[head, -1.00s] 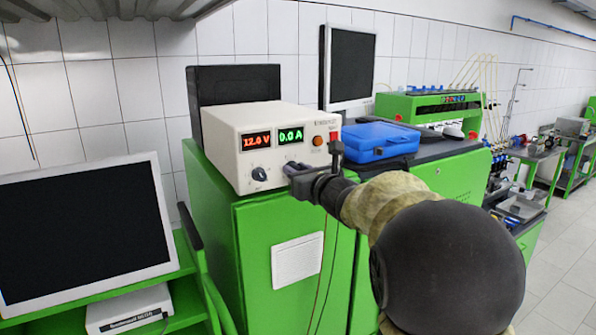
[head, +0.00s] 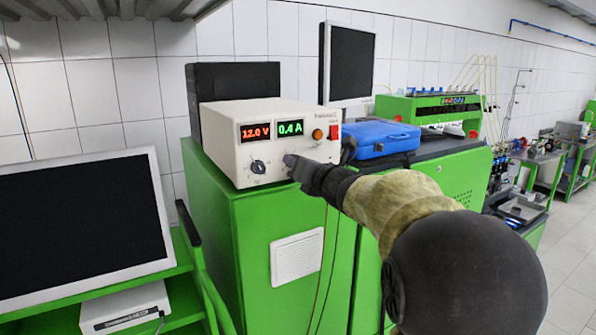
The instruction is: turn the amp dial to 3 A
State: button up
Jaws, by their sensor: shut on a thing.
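The beige power supply (head: 240,112) stands on the green cabinet. Its red display (head: 255,132) reads 12.0 V and its green display (head: 290,128) reads 0.4 A. The voltage dial (head: 258,167) shows at the lower left of the front panel. My gripper (head: 290,160) is against the front panel below the green display, shut on the amp dial.
An orange button (head: 317,134) and a red switch (head: 334,132) sit just above and right of my gripper. A blue case (head: 380,138) lies to the right on the cabinet top. A monitor (head: 85,225) stands at the left.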

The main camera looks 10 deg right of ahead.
jog(key=m+p, duration=0.3)
jog(key=m, duration=1.8)
jog(key=m+p, duration=0.2)
jog(key=m, duration=0.4)
jog(key=shift+p, duration=0.35)
jog(key=shift+f, duration=0.1)
jog(key=o, duration=0.8)
jog(key=shift+o, duration=0.5)
jog(key=shift+w+f, duration=0.1)
